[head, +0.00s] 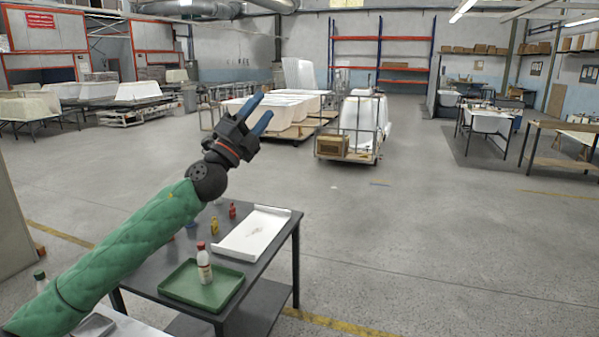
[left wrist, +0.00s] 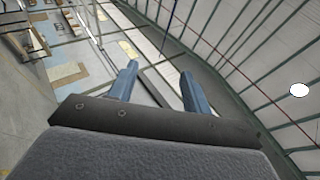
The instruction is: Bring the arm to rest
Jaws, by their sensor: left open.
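My left arm, in a green padded sleeve, reaches up from the lower left in the head view. My left gripper (head: 257,112) is raised above the dark table (head: 285,222), pointing up and away. Its two blue fingers are apart with nothing between them. The left wrist view also shows the open left gripper (left wrist: 157,88), with the ceiling and walls of the hall, tilted, beyond it. My right gripper is in neither view.
On the table are a green tray (head: 178,290) with a red-capped bottle (head: 204,265) standing in it, a white tray (head: 252,235) and several small bottles. Bathtub shells on a cart (head: 345,150) stand farther off.

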